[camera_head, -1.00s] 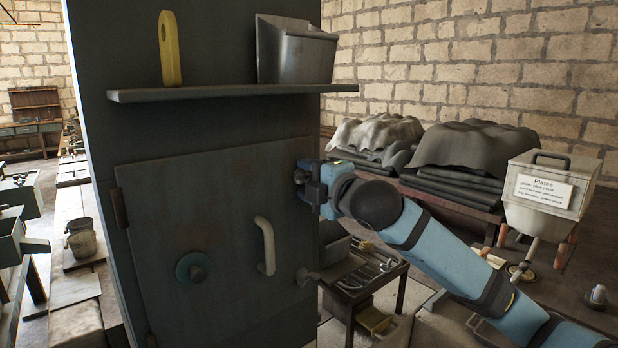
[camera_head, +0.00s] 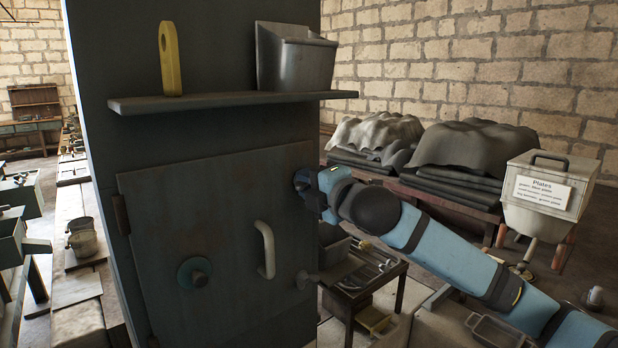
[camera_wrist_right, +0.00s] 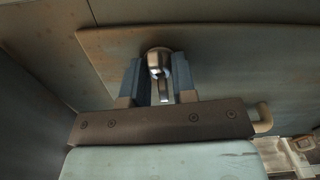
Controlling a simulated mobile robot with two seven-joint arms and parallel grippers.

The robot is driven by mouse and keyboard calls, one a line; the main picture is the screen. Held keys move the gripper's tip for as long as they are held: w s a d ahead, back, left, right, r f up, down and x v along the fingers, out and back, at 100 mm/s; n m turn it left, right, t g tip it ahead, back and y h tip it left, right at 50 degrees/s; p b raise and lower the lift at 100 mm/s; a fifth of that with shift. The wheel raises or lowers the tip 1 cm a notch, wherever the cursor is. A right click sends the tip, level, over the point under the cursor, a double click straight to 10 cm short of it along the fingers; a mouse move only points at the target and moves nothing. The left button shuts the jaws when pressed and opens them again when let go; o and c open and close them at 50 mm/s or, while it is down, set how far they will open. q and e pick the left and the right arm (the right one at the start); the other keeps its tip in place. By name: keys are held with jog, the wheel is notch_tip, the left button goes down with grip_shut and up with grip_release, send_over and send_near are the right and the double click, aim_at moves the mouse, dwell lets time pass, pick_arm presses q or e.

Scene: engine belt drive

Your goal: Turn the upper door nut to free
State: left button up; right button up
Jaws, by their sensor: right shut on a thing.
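The grey cabinet door (camera_head: 216,215) is shut and has a pale curved handle (camera_head: 266,250) and a green round knob (camera_head: 194,271). The upper door nut (camera_wrist_right: 158,62) is a shiny metal piece at the door's edge in the right wrist view. My right gripper (camera_head: 303,181) is at the door's upper right corner; in the wrist view its two fingers (camera_wrist_right: 160,84) are shut on the nut, one on each side. In the head view the gripper hides most of the nut. The lower door nut (camera_head: 305,279) sticks out at the door's right edge, below. My left gripper is not in view.
A shelf (camera_head: 230,101) above the door holds a yellow piece (camera_head: 170,58) and a grey metal bin (camera_head: 293,57). A small tool table (camera_head: 365,285) stands right of the cabinet, below my right arm. A box labelled Plates (camera_head: 546,195) stands at the right.

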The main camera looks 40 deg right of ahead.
jog(key=n+p, duration=0.9)
jog(key=n, duration=0.5)
jog(key=shift+n, duration=0.8)
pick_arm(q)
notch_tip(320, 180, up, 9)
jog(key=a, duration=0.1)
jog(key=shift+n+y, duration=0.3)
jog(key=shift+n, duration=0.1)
pick_arm(e)
jog(key=shift+n, duration=0.3)
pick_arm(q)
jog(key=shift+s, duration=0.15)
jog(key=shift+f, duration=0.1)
pick_arm(e)
jog(key=o, duration=0.9)
